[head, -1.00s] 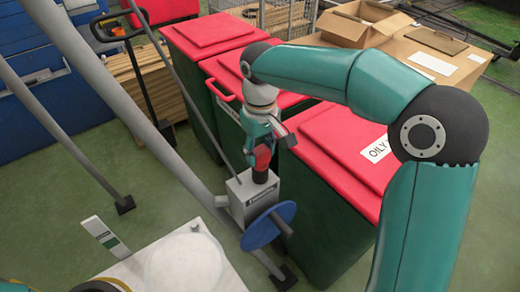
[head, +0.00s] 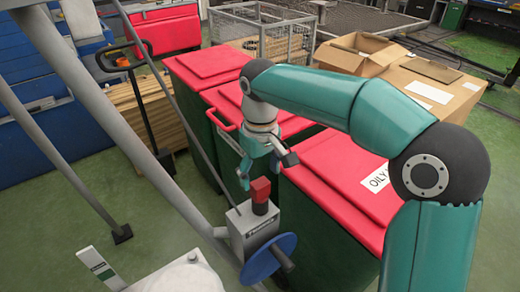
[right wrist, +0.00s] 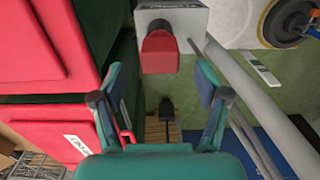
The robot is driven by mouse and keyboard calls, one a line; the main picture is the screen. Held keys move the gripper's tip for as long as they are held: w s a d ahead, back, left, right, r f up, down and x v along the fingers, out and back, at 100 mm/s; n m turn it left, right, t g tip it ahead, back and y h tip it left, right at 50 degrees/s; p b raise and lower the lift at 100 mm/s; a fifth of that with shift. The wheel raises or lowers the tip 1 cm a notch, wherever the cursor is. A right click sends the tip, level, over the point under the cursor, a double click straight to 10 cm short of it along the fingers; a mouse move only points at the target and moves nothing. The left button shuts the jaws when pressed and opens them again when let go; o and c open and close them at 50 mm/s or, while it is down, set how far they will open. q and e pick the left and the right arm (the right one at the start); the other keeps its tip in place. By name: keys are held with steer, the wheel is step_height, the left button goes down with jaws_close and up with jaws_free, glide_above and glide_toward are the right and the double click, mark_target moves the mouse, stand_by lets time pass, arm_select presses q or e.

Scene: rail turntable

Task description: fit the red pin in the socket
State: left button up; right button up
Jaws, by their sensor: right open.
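The red pin (head: 261,189) stands upright on top of the grey socket box (head: 246,232), with a dark round section between its red head and the box. How deep it sits is hidden. My right gripper (head: 266,172) is open and empty, just above and behind the red head, apart from it. In the right wrist view the red pin (right wrist: 160,50) lies beyond the open fingertips (right wrist: 160,98), against the grey box (right wrist: 190,18). My left gripper is not in view.
A blue handwheel (head: 268,258) is on the box's front side. Green bins with red lids (head: 345,150) stand close on the right. A grey diagonal pole (head: 100,110) runs on the left.

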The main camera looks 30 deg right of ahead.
step_height(320, 180, up, 8)
steer(key=shift+r, duration=0.15)
stand_by(0.8)
